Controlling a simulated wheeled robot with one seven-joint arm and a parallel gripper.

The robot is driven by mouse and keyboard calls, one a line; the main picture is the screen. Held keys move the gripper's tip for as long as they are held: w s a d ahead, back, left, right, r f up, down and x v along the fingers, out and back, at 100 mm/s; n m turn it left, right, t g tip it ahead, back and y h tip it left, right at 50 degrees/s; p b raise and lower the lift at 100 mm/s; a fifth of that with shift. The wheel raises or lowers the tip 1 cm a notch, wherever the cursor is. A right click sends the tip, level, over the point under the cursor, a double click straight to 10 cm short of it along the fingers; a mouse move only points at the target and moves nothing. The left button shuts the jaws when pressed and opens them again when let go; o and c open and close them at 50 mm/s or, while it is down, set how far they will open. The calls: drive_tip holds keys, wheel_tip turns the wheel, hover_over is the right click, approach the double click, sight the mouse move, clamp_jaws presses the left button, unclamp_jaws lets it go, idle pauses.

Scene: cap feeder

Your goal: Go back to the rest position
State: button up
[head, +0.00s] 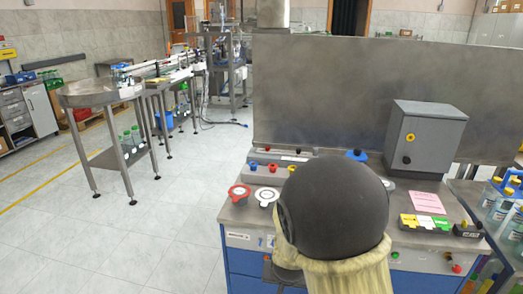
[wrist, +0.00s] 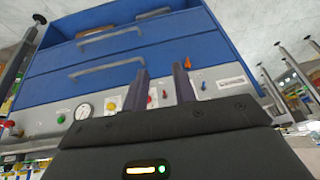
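My gripper (wrist: 161,72) shows in the wrist view with its two dark fingers apart and nothing between them. It is open. It faces the front of the workbench, whose blue drawers (wrist: 105,52) fill the upper part of that tilted view. The bench's front panel (wrist: 225,82), with a gauge (wrist: 83,111) and coloured knobs, lies behind and around the fingers. I cannot tell whether the fingers touch it. In the head view my arm's dark rounded joint covers the front middle of the bench, and the gripper cannot be made out there.
The workbench (head: 236,212) carries a red-rimmed round dish (head: 239,192), a grey control box (head: 424,138) and coloured blocks (head: 425,222). A grey panel (head: 320,85) stands behind. Bottles (head: 502,208) stand at the right. The floor (head: 150,235) to the left is clear up to a steel table (head: 118,157).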

drive_tip(key=s+d+r+n+g, duration=0.25)
drive_tip(key=s+d+r, duration=0.35)
drive_tip(key=s+d, duration=0.5)
wheel_tip(320, 180, up, 16)
drive_tip(key=a+p, duration=0.1)
drive_tip(key=p, duration=1.4)
drive_tip(key=shift+s+a+f+m+p, duration=0.2)
drive_tip(key=shift+s+a+m+p, duration=0.15)
drive_tip(key=shift+s, duration=0.1)
